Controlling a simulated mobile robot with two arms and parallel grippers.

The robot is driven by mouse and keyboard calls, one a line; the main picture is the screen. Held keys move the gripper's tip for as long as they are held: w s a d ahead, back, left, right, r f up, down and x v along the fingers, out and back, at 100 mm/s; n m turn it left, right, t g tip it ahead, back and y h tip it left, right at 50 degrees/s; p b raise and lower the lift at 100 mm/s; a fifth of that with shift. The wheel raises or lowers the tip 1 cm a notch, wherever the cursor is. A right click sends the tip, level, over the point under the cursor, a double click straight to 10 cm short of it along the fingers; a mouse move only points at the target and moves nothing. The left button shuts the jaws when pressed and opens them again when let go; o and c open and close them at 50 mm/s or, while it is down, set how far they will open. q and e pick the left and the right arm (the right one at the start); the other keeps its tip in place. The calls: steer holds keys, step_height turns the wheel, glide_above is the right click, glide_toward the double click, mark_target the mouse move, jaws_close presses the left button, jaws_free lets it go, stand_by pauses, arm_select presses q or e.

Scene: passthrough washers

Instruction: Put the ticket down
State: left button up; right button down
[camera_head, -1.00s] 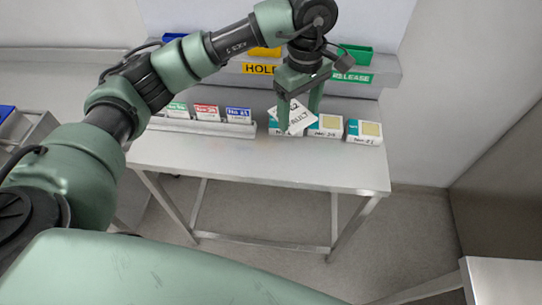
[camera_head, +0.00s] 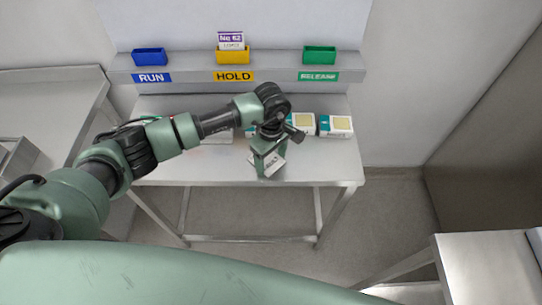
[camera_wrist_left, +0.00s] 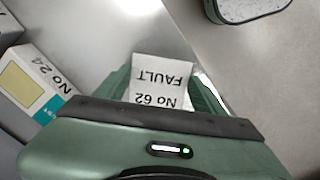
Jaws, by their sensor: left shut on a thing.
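The ticket is a white card reading "No 62 FAULT". My left gripper (camera_head: 267,168) is shut on the ticket (camera_head: 274,164), over the front part of the steel table (camera_head: 210,172). In the left wrist view the ticket (camera_wrist_left: 162,82) stands out between the fingers, its print upside down. I cannot tell whether its edge touches the tabletop. My right gripper is not in view.
White-and-teal boxes stand behind the gripper, one (camera_head: 335,126) at the right; a box marked No 24 (camera_wrist_left: 35,85) shows beside it. On the shelf are a blue RUN bin (camera_head: 149,57), a yellow HOLD bin (camera_head: 232,56) holding a purple No 62 card, and a green RELEASE bin (camera_head: 319,55).

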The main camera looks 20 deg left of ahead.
mark_target(271, 163)
arm_select(q)
steer(key=shift+f, duration=0.2)
steer(key=o, duration=0.9)
steer(key=shift+f, duration=0.1)
steer(key=o, duration=0.4)
steer(key=shift+r, duration=0.35)
step_height(271, 163, up, 12)
steer(key=b, duration=0.4)
steer(key=shift+f, duration=0.15)
